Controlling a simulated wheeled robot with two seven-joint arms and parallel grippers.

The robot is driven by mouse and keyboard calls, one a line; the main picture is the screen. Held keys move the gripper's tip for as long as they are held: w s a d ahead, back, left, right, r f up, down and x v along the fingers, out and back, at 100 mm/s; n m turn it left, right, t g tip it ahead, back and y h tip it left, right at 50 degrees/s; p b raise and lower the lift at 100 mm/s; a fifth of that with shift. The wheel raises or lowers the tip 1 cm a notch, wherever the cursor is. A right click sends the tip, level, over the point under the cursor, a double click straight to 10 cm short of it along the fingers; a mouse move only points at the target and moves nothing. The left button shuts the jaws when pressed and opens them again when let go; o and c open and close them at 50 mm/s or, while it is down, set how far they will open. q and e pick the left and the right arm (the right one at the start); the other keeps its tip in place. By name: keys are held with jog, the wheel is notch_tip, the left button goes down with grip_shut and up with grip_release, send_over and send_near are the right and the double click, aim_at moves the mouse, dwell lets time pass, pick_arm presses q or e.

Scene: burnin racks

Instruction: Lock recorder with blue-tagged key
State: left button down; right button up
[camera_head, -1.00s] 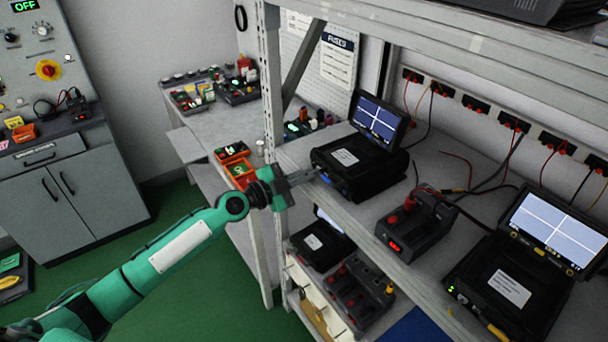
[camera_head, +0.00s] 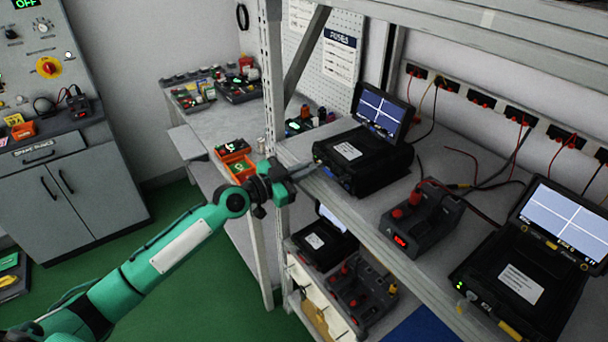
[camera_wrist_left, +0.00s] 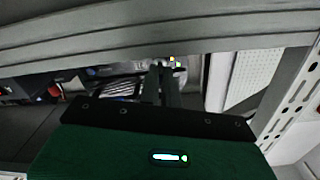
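A black recorder (camera_head: 361,165) with its screen raised stands on the upper shelf, with blue marks (camera_head: 346,185) low on its front. Another black recorder (camera_head: 510,285) with a raised screen and yellow marks stands at the right. My left gripper (camera_head: 303,172) is at the shelf's front edge, just left of the blue-marked recorder. In the left wrist view its narrow fingers (camera_wrist_left: 164,86) look close together and point at a dark unit with small orange and green lights (camera_wrist_left: 176,63). I cannot tell whether a key is between them. No blue-tagged key can be made out. My right gripper is out of view.
A black unit with red knobs (camera_head: 423,218) sits between the recorders. The shelf post (camera_head: 271,80) stands close behind my left gripper. More devices (camera_head: 325,243) fill the lower shelf. Orange bins (camera_head: 236,160) sit on the back bench. Open green floor lies at left.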

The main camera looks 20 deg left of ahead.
pick_arm(q)
jog(key=shift+r+n, duration=0.1)
jog(key=shift+n, duration=6.1)
jog(key=c, duration=1.9)
grip_release()
jog(key=shift+w, duration=0.1)
jog(key=b+v, duration=0.6)
jog(key=v, duration=0.7)
jog(key=shift+s+a, duration=0.15)
jog(key=shift+s, duration=0.2)
